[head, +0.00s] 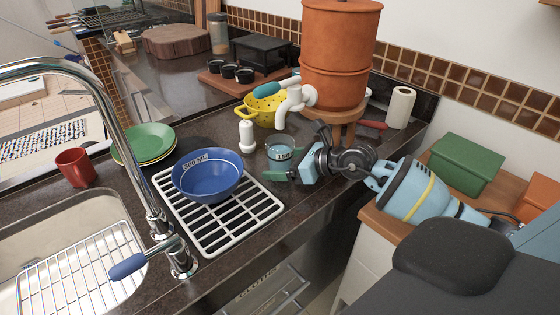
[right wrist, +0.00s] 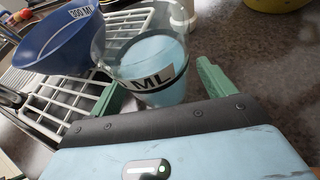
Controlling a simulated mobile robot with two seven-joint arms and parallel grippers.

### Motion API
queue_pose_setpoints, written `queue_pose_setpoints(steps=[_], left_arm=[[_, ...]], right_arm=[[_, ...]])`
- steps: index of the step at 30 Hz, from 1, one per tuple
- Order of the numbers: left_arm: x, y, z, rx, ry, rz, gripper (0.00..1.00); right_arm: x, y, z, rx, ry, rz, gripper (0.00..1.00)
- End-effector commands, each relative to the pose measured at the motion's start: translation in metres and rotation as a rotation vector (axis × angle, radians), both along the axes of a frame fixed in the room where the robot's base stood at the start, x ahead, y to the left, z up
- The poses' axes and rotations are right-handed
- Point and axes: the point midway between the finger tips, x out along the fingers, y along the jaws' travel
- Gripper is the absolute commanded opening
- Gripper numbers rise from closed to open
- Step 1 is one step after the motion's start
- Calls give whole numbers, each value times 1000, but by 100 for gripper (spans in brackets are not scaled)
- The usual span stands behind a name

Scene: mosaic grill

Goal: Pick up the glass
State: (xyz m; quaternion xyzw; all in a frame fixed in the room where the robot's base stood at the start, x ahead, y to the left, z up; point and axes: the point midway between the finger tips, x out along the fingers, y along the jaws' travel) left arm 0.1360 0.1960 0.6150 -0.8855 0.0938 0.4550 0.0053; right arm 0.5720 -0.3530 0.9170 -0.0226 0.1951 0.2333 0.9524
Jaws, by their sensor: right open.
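The glass (head: 279,146) is a clear tumbler with light blue contents and an "ML" label. It stands upright on the dark counter, right of the white drying rack. In the right wrist view the glass (right wrist: 148,62) is large, in front of my palm and between the lines of the two green fingers. My right gripper (head: 294,157) is open and low beside the glass, coming from the right. Its fingers (right wrist: 160,88) show on either side of the glass; I cannot tell whether either touches it. My left gripper is not in view.
A blue bowl (head: 208,178) sits on the white rack (head: 228,232), left of the glass. A white bottle (head: 247,137) stands close behind. A terracotta water filter (head: 340,60) on a wooden stand and a yellow colander (head: 262,111) are behind. The counter's front edge is near.

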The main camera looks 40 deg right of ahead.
Motion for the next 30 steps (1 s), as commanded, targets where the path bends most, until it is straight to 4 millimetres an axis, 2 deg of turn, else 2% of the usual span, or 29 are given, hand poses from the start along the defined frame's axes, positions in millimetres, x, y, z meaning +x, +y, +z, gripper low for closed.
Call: queue_pose_setpoints(steps=[4, 17, 26, 30], left_arm=[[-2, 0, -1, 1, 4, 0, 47], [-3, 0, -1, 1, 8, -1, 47], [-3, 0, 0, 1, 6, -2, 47], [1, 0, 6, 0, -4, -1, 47]], right_arm=[[0, 0, 0, 0, 0, 0, 81], [0, 0, 0, 0, 0, 0, 24], [0, 0, 3, 0, -3, -1, 23], [0, 0, 10, 1, -5, -1, 23]])
